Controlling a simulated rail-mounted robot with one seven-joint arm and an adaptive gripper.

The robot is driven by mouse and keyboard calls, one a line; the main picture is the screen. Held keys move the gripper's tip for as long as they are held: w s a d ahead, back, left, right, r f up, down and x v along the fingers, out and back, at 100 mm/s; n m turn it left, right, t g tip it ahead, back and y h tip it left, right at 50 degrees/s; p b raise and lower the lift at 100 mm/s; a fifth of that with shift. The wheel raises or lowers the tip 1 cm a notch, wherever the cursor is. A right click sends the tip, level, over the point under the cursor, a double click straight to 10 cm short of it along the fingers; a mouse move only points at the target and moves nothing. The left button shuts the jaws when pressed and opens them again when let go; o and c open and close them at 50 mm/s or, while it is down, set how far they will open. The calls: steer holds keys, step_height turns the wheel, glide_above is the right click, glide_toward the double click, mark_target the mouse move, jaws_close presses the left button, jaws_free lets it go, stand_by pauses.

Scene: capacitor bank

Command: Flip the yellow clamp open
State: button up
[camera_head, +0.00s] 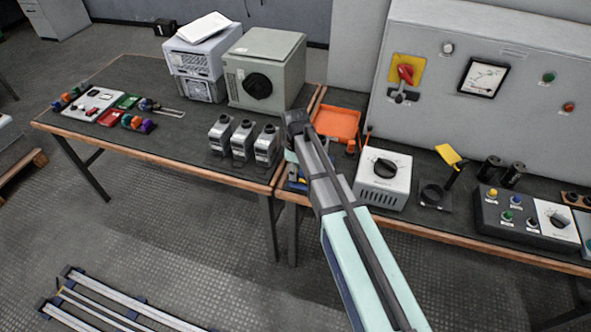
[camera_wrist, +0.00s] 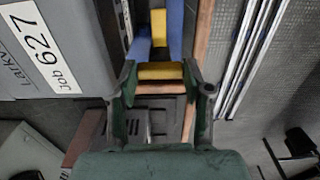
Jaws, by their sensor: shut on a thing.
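The yellow clamp (camera_wrist: 160,71) shows in the wrist view as a yellow bar between the two fingers of my gripper (camera_wrist: 163,82). A second yellow piece and blue parts (camera_wrist: 175,35) lie just beyond it. My gripper is shut on the yellow bar, with a finger at each end. In the head view my arm comes up from the bottom and hides most of the clamp and the fingertips; only a bit of blue (camera_head: 297,184) shows beside the arm at the bench edge.
A grey box (camera_wrist: 50,50) labelled "Job 627" stands close left in the wrist view. In the head view, three grey units (camera_head: 242,140) stand left of my arm. A white dial box (camera_head: 384,178) and an orange tray (camera_head: 338,124) are to the right.

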steer(key=shift+m, duration=0.3)
steer(key=m, duration=0.8)
steer(key=shift+m+b, duration=0.4)
steer(key=m, duration=0.4)
steer(key=shift+m, duration=2.2)
steer(key=o, duration=1.2)
steer(key=shift+c, duration=0.2)
